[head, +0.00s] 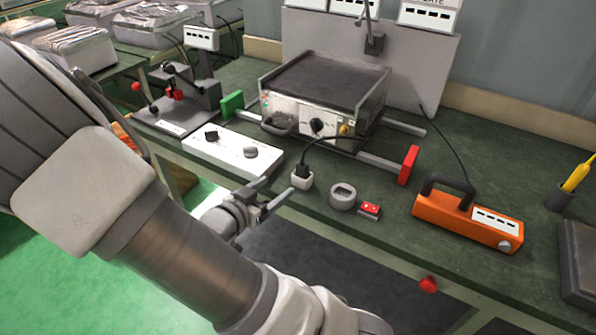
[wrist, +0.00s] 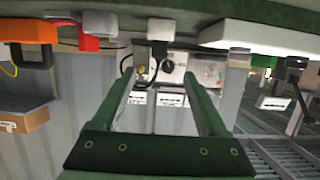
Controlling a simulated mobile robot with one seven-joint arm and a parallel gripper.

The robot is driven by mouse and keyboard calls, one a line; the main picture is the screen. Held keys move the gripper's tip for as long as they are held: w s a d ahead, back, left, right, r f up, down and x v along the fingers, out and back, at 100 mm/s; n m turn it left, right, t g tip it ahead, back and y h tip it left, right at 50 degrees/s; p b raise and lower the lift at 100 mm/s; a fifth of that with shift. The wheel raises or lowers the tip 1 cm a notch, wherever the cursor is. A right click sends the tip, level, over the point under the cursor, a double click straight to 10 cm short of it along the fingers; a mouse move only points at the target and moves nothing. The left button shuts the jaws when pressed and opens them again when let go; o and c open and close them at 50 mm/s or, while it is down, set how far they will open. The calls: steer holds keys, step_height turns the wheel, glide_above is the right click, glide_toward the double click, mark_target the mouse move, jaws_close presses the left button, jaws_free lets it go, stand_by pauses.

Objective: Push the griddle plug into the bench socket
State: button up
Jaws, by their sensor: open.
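The griddle (head: 325,82) stands on the bench, a dark flat plate over a metal front with a black knob.
A white panel with two knobs (head: 231,152) lies left of the plug. A small red switch block (head: 370,209) sits right of the grey piece. An orange handled box (head: 468,218) stands farther right. A red-ended rail (head: 408,166) juts out behind them. Open floor lies before the bench.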

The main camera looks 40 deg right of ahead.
mark_target(308, 165)
steer(key=b+x, duration=0.5)
steer(key=x, duration=1.2)
steer(key=shift+s+d+f, duration=0.1)
steer(key=shift+s, duration=0.05)
jaws_close()
